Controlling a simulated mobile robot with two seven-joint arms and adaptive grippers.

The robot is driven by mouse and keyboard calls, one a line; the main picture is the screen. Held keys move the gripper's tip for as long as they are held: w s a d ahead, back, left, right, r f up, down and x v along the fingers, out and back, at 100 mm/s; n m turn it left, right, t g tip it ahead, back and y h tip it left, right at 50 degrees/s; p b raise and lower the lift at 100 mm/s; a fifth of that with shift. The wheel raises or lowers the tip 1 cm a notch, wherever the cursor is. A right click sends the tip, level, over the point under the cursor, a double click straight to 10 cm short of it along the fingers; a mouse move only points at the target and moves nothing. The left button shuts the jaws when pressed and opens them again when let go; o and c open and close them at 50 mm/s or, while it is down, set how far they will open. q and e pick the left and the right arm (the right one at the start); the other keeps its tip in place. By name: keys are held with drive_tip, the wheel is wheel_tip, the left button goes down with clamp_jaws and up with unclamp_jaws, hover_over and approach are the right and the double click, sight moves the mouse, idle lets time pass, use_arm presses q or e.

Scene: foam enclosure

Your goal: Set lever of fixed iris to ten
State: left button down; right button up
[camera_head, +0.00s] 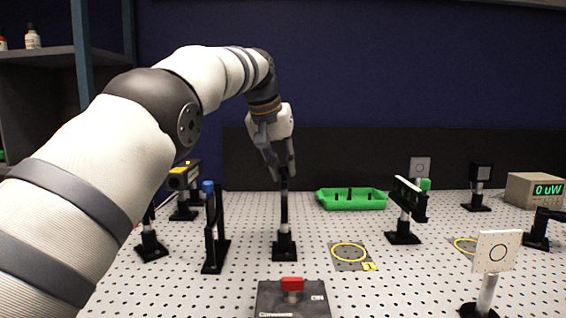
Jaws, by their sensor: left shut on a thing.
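My left gripper (282,173) reaches in from the upper left and points down. Its fingers are closed at the top of a thin dark post-mounted optic (284,207), seen nearly edge-on, which looks like the fixed iris. The fingers appear to be on its lever, but the lever itself is too small and covered to make out. No scale or number on the iris can be read. The iris stands upright on a black base (284,248) on the perforated table. My right gripper is not in view.
A dark box with a red switch (291,284) sits in front of the iris. A blue-topped mount (210,235) stands close on its left. A yellow-ringed pad (349,254) lies to the right, a green tray (352,203) behind. A white target card (495,251) stands front right; a meter (537,190) reads 0 uW.

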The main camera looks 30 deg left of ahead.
use_arm(q)
drive_tip(key=shift+f, duration=0.15)
drive_tip(key=c, duration=1.4)
unclamp_jaws()
drive_tip(key=shift+c, duration=0.2)
drive_tip(key=shift+a, duration=0.1)
drive_tip(key=v, duration=0.7)
drive_tip(key=shift+r, duration=0.3)
